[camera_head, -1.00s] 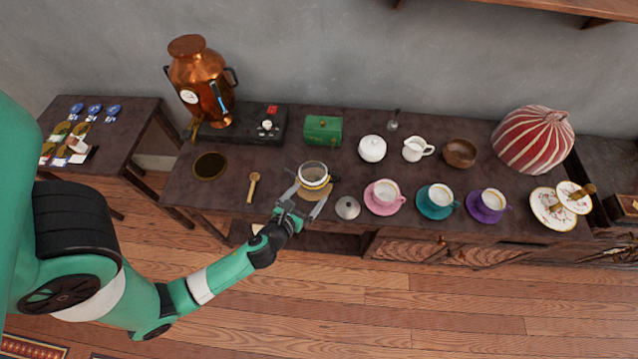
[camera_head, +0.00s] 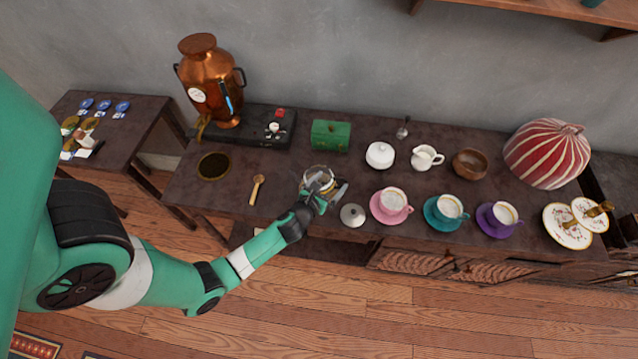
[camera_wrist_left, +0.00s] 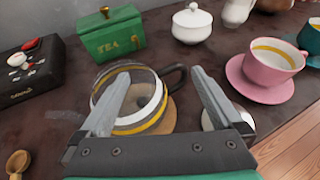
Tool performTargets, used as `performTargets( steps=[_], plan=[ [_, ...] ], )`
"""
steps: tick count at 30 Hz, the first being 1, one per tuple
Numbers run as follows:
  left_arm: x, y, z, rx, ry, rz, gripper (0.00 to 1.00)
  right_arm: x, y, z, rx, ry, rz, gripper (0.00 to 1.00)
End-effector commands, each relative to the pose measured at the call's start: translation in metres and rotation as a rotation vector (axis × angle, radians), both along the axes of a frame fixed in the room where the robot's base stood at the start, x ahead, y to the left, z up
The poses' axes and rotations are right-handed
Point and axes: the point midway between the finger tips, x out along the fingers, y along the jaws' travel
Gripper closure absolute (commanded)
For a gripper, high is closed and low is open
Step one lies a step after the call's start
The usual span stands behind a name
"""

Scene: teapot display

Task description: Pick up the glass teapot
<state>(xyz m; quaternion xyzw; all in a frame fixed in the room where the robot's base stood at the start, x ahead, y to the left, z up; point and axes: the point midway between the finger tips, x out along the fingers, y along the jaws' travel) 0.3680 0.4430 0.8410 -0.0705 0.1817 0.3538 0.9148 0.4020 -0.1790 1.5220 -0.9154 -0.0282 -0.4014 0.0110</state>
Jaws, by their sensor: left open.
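The glass teapot (camera_head: 314,174) stands lidless on a round wooden coaster on the dark table; it is clear glass with a yellow band. In the left wrist view the teapot (camera_wrist_left: 138,117) has its dark handle (camera_wrist_left: 176,78) on its right side, between the two fingers. My left gripper (camera_wrist_left: 160,74) is open; its left finger crosses in front of the teapot body and its right finger is right of the handle. In the head view my left gripper (camera_head: 325,192) covers part of the teapot. I cannot tell whether the fingers touch it. My right gripper is not in view.
A grey lid (camera_head: 352,215) lies right of the gripper, before a pink cup and saucer (camera_head: 390,205). A green tea box (camera_head: 330,135) and a white sugar bowl (camera_head: 380,154) stand behind. A wooden spoon (camera_head: 257,190) lies left, with bare table around it.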

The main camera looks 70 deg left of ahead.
Motion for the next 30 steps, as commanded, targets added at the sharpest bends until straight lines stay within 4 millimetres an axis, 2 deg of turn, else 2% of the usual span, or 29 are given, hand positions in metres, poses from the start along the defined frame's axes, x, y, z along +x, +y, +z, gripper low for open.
performTargets(
  steps=[3, 10, 26, 27, 30],
  plan=[
    [0.0094, 0.0085, -0.0070, 0.000, 0.000, -0.001, 0.00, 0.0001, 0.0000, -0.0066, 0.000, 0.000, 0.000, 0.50],
    [0.0106, 0.0095, -0.0059, 0.000, 0.000, -0.001, 0.00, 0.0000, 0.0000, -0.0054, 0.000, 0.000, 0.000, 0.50],
    [0.0102, 0.0093, -0.0061, 0.000, 0.001, -0.001, 0.95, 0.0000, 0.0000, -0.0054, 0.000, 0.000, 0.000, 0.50],
    [0.0102, 0.0093, -0.0061, 0.000, 0.001, -0.001, 1.00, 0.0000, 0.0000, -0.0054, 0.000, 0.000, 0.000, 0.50],
    [0.0101, 0.0093, -0.0062, 0.000, 0.001, 0.000, 1.00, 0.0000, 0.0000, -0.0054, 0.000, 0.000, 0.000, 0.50]
  ],
)
